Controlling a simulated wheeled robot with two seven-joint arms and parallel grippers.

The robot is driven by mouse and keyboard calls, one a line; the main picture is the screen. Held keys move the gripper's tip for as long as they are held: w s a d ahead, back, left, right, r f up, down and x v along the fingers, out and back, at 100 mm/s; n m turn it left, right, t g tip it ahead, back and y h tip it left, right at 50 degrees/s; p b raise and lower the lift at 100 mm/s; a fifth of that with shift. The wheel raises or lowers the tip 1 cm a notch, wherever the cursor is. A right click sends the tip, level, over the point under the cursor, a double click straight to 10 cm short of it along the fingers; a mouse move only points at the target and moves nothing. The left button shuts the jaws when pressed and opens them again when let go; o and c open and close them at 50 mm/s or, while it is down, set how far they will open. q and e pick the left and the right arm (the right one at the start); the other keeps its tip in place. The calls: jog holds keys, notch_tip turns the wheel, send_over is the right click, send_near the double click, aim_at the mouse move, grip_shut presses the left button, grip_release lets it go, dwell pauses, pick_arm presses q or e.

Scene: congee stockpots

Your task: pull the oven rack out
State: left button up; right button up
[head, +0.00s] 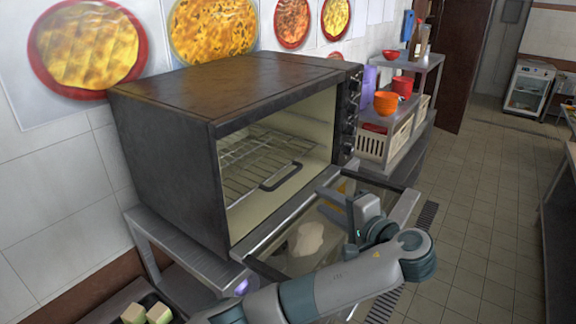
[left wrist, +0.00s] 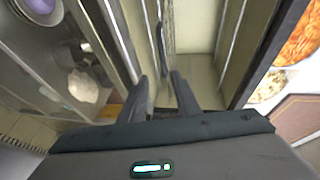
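The oven rack (head: 250,163) is a wire shelf inside the open oven (head: 165,150), with a dark loop handle (head: 283,179) at its front. The rack is within the oven cavity. My left gripper (head: 332,202) is in front of the opening, above the lowered glass door, pointing toward the rack. In the left wrist view its two fingers (left wrist: 162,92) are apart with nothing between the tips. A dark bar that looks like the handle (left wrist: 161,48) lies ahead of the fingers, apart from them. My right gripper is not in view.
The lowered oven door (head: 300,245) extends out below my left gripper. The oven stands on a metal table (head: 185,250). A shelf to the right holds orange bowls (head: 386,102) and a white basket (head: 371,146). The tiled floor (head: 480,200) to the right is clear.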

aim_at(289, 178)
pick_arm(q)
jog(key=shift+w+r, duration=0.15)
jog(key=shift+w, duration=0.15)
jog(key=shift+s, duration=0.1)
jog(key=shift+s+r, duration=0.1)
jog(key=x, duration=1.7)
jog(key=shift+w+a, duration=0.1)
jog(key=shift+w, duration=0.2)
jog(key=shift+s, duration=0.1)
grip_shut()
